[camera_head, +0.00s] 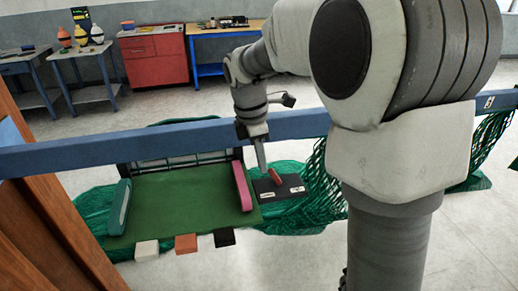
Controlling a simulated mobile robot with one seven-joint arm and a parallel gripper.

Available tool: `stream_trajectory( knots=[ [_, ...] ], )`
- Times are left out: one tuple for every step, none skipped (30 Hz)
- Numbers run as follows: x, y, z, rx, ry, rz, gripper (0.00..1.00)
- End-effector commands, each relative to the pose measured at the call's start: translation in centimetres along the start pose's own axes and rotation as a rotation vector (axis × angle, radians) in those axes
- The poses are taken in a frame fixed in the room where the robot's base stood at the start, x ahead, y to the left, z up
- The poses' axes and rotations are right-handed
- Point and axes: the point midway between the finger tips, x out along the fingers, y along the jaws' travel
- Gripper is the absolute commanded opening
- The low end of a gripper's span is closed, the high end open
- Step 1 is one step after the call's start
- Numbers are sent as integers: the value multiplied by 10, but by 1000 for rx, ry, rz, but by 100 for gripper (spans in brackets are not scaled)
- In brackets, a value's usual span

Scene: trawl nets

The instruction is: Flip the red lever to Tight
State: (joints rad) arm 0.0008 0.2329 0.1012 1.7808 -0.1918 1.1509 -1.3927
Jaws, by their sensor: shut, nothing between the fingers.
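The red lever (276,177) is a small red bar on a dark plate (284,182) to the right of the green board. It leans up and to the left in the picture. Two white labels lie on the plate, one at its left and one at its right; their lettering is too small to read. My gripper (264,170) is shut and empty, pointing down just left of the lever's upper end. I cannot tell whether the fingertips touch the lever.
A blue beam (90,152) crosses the view behind the green board (185,200). Teal (118,207) and pink (242,186) blocks edge the board; white, orange and black blocks line its front. Green netting (330,190) surrounds the plate. A wooden post (45,220) stands at left.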

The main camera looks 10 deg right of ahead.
Motion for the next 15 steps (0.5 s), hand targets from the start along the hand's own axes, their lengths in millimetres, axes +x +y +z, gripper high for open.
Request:
stream_trajectory(
  knots=[
    [9,-1,0,0,0,-4,0],
    [13,0,0,0,0,-2,0],
    [18,-1,0,0,0,-3,0],
    [21,-1,0,0,0,-3,0],
    [23,0,0,0,0,-2,0],
    [26,0,0,0,0,-2,0],
    [28,0,0,0,0,-1,0],
    [29,0,0,0,0,-1,0],
    [30,0,0,0,0,-1,0],
    [30,0,0,1,0,-1,0],
    [30,0,0,1,0,0,0],
    [30,0,0,1,0,0,0],
    [30,0,0,1,0,0,0],
    [30,0,0,1,0,0,0],
    [30,0,0,0,0,0,0]
  ],
)
